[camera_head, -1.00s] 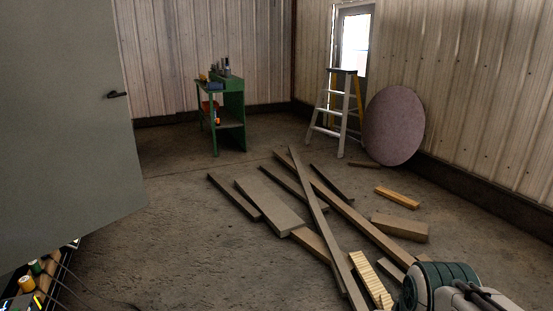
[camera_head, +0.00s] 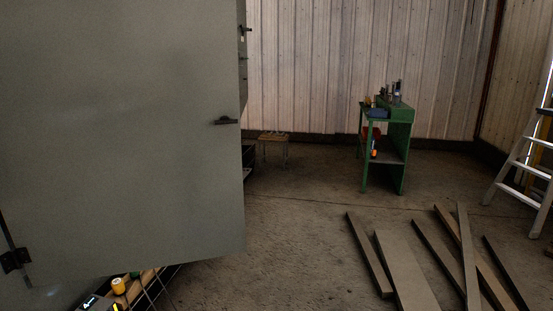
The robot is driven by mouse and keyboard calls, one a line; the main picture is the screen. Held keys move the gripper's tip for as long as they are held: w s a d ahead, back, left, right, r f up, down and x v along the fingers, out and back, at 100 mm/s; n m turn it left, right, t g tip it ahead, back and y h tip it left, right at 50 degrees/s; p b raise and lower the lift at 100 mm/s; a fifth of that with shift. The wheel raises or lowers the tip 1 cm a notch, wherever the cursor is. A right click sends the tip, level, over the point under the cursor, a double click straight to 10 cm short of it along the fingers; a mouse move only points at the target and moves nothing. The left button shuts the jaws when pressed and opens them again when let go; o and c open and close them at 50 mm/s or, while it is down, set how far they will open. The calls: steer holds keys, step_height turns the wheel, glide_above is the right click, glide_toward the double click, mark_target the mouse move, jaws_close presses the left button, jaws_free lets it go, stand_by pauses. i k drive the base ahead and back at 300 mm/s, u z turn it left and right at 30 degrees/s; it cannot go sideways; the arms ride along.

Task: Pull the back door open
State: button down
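A large flat grey door panel (camera_head: 120,130) fills the left of the head view. A black handle (camera_head: 226,120) sits near its right edge, and a dark hinge (camera_head: 15,260) shows at its lower left. Behind its right edge, a narrow strip of another grey panel (camera_head: 242,75) shows, with a second dark handle (camera_head: 245,30). I cannot tell which of these is the back door or how far it stands open. My gripper is not in view.
Timber boards (camera_head: 405,270) lie on the floor at the lower right. A green workbench (camera_head: 388,145) and a small stool (camera_head: 273,142) stand near the back wall. A stepladder (camera_head: 525,170) is at the right. Bare concrete (camera_head: 290,230) lies right of the panel.

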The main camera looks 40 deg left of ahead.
mark_target(115, 160)
steer(key=u, duration=0.25)
steer(key=i, duration=1.6)
steer(key=u, duration=1.05)
steer(key=i, duration=1.55)
steer(key=u, duration=0.85)
